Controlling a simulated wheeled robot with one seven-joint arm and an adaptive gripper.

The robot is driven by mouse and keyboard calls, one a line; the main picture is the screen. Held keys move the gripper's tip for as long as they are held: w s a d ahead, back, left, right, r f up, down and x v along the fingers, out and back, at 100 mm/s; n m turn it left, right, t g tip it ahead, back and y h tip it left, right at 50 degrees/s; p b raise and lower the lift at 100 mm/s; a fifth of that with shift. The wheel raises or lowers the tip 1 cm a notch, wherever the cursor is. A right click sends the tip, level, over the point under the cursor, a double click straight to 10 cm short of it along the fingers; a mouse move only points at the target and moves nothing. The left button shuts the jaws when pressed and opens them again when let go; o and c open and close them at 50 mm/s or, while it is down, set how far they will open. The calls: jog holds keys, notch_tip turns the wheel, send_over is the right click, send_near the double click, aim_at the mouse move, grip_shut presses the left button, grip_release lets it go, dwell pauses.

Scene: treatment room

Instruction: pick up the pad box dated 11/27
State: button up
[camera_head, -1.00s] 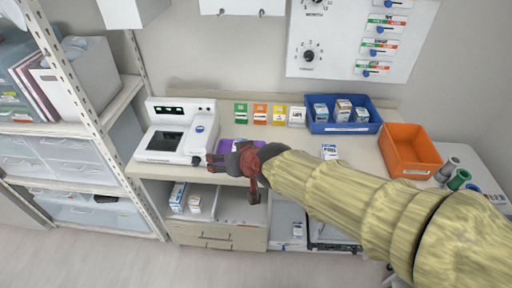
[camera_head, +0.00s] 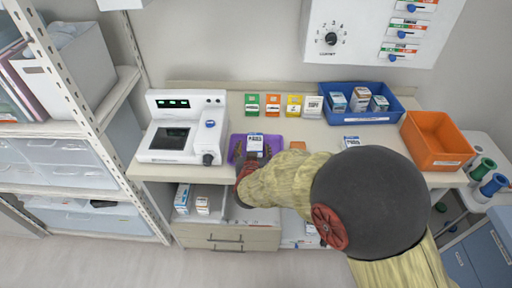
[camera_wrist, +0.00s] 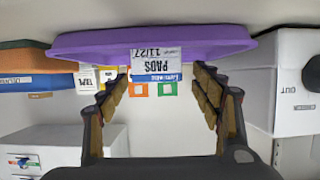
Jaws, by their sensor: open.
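The pad box (camera_head: 254,143) is small and white with a blue band, and stands on a purple tray (camera_head: 236,140) on the counter. In the wrist view, which is upside down, its label (camera_wrist: 156,60) reads PADS 11/27. My gripper (camera_head: 256,156) is low at the tray, partly hidden by my arm. In the wrist view my gripper (camera_wrist: 160,95) is open, with one finger on each side of the box and visible gaps between. The purple tray (camera_wrist: 100,42) spans the top there. How deep the box sits between the fingers is unclear.
A white device (camera_head: 180,128) stands left of the tray. Another white box (camera_head: 352,142) lies to the right. Behind are small coloured cards (camera_head: 273,104), a blue bin (camera_head: 394,104) with several boxes and an orange bin (camera_head: 450,128). More boxes (camera_head: 182,197) stand on the shelf below.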

aim_at(255, 146)
jog(key=b+x, duration=0.2)
jog(key=x, duration=0.1)
jog(key=shift+w+d+f, duration=0.15)
jog(key=shift+w+f, duration=0.15)
jog(key=shift+w, duration=0.45)
jog(key=shift+c, duration=0.4)
jog(key=c, duration=1.1)
jog(key=shift+r, duration=0.1)
jog(key=shift+c, duration=0.5)
